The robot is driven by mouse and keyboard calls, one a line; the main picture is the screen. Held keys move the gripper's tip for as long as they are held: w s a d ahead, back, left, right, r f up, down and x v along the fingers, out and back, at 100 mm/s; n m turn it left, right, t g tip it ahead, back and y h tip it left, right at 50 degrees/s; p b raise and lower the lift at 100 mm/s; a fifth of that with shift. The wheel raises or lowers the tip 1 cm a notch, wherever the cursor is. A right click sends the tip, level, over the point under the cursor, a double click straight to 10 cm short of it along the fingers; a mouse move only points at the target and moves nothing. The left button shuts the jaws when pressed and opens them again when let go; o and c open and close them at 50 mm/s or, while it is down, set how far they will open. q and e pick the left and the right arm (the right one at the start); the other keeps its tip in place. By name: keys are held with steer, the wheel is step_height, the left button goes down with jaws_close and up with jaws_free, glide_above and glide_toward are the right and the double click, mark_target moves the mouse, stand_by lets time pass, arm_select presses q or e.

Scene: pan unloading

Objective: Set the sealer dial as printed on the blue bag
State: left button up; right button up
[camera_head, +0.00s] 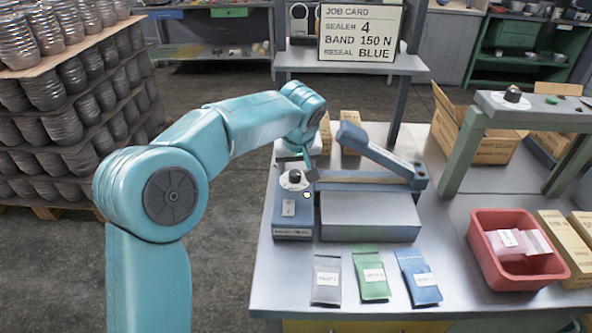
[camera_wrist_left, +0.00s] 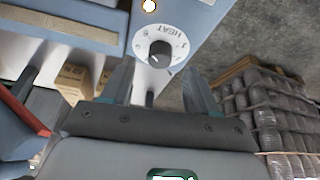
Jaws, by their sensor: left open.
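The blue bag (camera_head: 421,283) lies at the right end of a row of three bags on the bench; its white label is too small to read. The sealer (camera_head: 370,212) stands behind the bags with its blue arm raised. Its dial (camera_head: 294,179) is on the left control box, a white disc with a dark knob. In the left wrist view the dial (camera_wrist_left: 160,50), marked HEAT, lies ahead of my fingers; its setting is not clear. My left gripper (camera_wrist_left: 158,90) is open, its fingers apart and in line with the knob, with nothing held. My right gripper is not visible.
A job card (camera_head: 361,33) reads SEALER 4, BAND 150 N, RESEAL BLUE. Grey (camera_head: 327,281) and green (camera_head: 371,276) bags lie beside the blue one. A red bin (camera_head: 480,240) with pouches stands to the right. A green-legged stand (camera_head: 462,150) and cardboard boxes are behind.

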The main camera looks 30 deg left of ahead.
mark_target(295, 173)
arm_select(q)
steer(key=x, duration=0.2)
steer(key=shift+a+f, duration=0.2)
steer(key=shift+w+f, duration=0.3)
steer(key=shift+f, duration=0.05)
steer(key=shift+s, duration=0.1)
steer(key=shift+c, duration=0.9)
steer(key=c, duration=0.9)
steer(key=shift+o, duration=0.2)
steer(key=shift+n, duration=0.3)
